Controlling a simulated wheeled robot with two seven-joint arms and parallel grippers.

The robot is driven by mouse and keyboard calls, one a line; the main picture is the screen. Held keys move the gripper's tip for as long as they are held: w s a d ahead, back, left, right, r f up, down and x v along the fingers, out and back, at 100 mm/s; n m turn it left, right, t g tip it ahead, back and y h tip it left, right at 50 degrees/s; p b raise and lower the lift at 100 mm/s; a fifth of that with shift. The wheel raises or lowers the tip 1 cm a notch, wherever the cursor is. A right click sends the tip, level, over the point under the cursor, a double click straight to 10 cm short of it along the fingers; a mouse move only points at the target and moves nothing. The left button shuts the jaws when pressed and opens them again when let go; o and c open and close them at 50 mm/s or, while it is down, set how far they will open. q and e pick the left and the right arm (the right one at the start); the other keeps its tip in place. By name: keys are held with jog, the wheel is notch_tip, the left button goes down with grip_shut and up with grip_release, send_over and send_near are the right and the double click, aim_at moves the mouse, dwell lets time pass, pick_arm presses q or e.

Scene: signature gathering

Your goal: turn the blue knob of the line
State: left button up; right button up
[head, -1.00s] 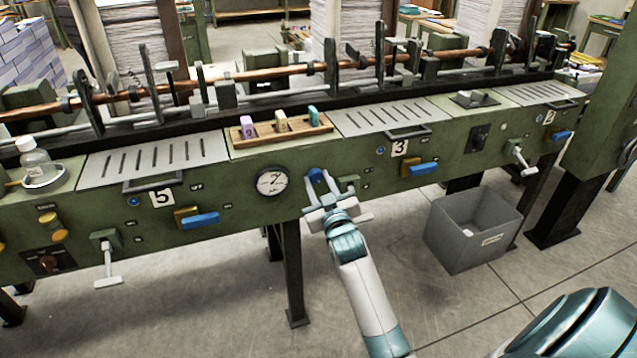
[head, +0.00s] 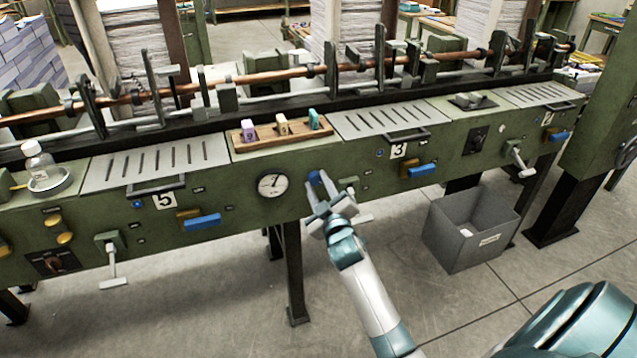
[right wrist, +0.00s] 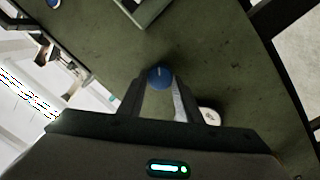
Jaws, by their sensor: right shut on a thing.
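The blue knob (head: 315,177) sits on the green front panel of the line, to the right of the white dial gauge (head: 272,185). My right gripper (head: 317,195) reaches up to it from below and is shut on it. In the right wrist view the round blue knob (right wrist: 160,76) is at the tips of the two fingers of my right gripper (right wrist: 160,90), and a pale mark line shows on its face. The fingers partly hide the knob in the head view. My left gripper is not in view.
A T-shaped handle (head: 112,262) juts out at left. Blue-handled levers (head: 203,221) and another at station 3 (head: 422,170) stick out from the panel. A grey bin (head: 470,228) stands on the floor at right. A wooden tray (head: 262,144) with coloured blocks lies above the gauge.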

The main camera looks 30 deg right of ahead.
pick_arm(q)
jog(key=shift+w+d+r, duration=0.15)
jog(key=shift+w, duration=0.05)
pick_arm(e)
jog(key=shift+n, duration=0.5)
jog(key=o, duration=1)
jog(key=shift+o, duration=0.2)
jog(key=shift+s, duration=0.15)
jog(key=shift+s+a+f, duration=0.15)
jog(key=shift+s+a, duration=0.1)
jog(key=shift+s, duration=0.35)
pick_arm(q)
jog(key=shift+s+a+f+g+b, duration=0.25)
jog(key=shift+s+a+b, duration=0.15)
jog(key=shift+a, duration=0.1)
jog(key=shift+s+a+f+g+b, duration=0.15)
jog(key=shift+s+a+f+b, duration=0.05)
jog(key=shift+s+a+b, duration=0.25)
pick_arm(e)
jog(key=v, duration=1.6)
